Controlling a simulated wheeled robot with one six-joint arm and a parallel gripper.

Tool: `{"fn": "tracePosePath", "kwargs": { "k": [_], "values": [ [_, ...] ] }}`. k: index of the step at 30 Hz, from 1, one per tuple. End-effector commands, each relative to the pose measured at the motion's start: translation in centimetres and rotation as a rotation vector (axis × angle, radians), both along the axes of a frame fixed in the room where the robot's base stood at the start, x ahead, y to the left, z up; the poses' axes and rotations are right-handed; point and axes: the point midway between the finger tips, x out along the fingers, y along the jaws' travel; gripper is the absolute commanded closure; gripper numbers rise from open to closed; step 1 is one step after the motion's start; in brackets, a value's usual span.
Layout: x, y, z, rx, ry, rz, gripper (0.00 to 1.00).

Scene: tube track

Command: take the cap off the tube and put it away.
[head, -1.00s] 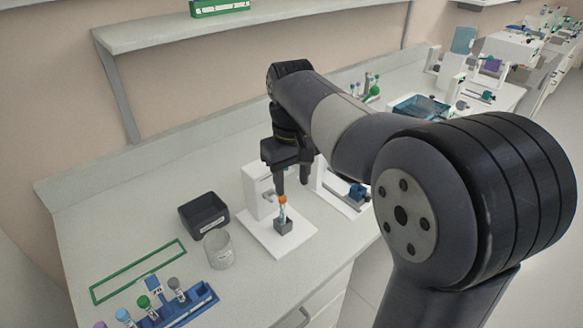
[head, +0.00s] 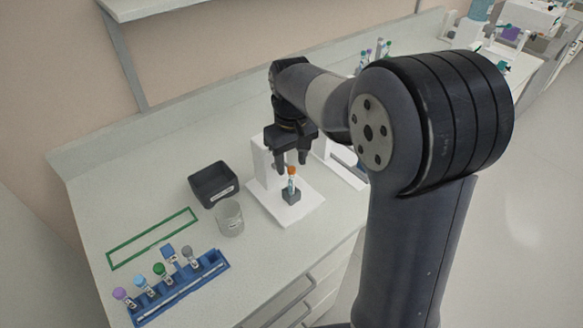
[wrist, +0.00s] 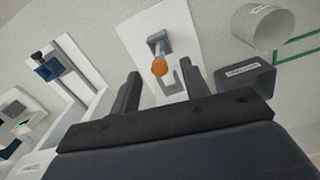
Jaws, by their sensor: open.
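The tube (head: 291,185) stands upright in a small dark holder (head: 291,196) on a white stand's base plate (head: 265,207). Its orange cap (head: 292,170) is on its top. My gripper (head: 292,168) is open and empty, close above and behind the cap in the head view. In the wrist view the orange cap (wrist: 160,67) lies ahead of the gap between the two fingers (wrist: 161,82). No contact with the cap can be made out.
A black labelled bin (head: 211,185) and a clear beaker (head: 229,218) stand left of the stand. A blue rack (head: 180,290) with several capped tubes is at the front left, near a green outlined rectangle (head: 150,240). More equipment stands behind my arm.

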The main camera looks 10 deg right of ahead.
Motion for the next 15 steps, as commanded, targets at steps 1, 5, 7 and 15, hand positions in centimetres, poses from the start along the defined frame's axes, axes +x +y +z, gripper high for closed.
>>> {"fn": "tracePosePath", "kwargs": {
  "k": [1,5,7,15],
  "values": [
    [-0.02,-0.05,-0.64,0.000,0.002,-0.001,0.56],
    [-0.01,-0.06,-1.46,0.000,0.000,-0.001,0.56],
    [0.00,-0.07,-1.52,0.000,-0.001,-0.001,0.56],
    [0.00,-0.08,-1.49,0.000,-0.001,-0.001,0.67]
  ]
}}
